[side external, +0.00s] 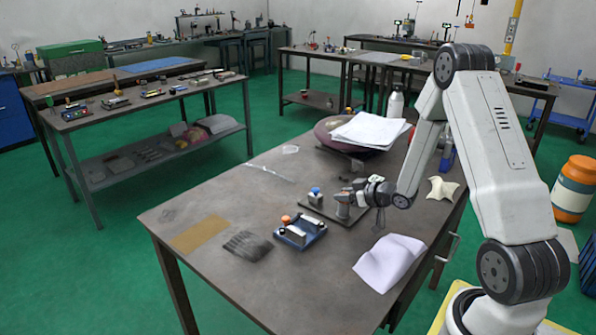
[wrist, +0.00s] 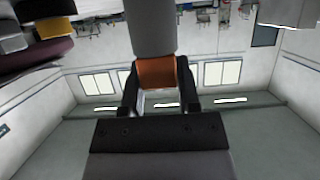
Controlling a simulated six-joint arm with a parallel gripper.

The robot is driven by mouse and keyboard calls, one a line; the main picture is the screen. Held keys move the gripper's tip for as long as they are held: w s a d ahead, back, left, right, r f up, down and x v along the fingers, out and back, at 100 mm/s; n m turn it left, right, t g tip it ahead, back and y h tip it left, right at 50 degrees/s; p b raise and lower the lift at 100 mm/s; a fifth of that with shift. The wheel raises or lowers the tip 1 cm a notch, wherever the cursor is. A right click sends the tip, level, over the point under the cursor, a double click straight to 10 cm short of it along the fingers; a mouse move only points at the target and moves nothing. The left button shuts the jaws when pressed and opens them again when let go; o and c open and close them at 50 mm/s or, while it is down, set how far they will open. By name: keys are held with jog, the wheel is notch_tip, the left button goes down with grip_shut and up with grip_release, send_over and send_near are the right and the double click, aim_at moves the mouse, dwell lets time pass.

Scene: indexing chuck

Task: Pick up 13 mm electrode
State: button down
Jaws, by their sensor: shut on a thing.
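My gripper (side external: 357,193) reaches in from the right, low over the dark plate on the table. In the wrist view its two black fingers (wrist: 159,80) are shut on an orange band (wrist: 157,72) with a thick grey cylinder (wrist: 154,28) beyond it. In the side view this grey-and-orange piece (side external: 343,207) stands at the plate's right part. No size mark is readable, so I cannot tell whether it is the 13 mm electrode. A blue tray (side external: 290,237) left of the plate holds grey cylindrical pieces (side external: 306,224) and an orange-topped one (side external: 286,219).
A small blue-topped block (side external: 316,194) stands on the dark plate (side external: 325,211). A white sheet (side external: 390,262) lies at the front right. The table's left part is mostly clear.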

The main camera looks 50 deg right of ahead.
jog(key=shift+r, duration=0.1)
jog(key=shift+r, duration=4.95)
jog(key=shift+a, duration=0.1)
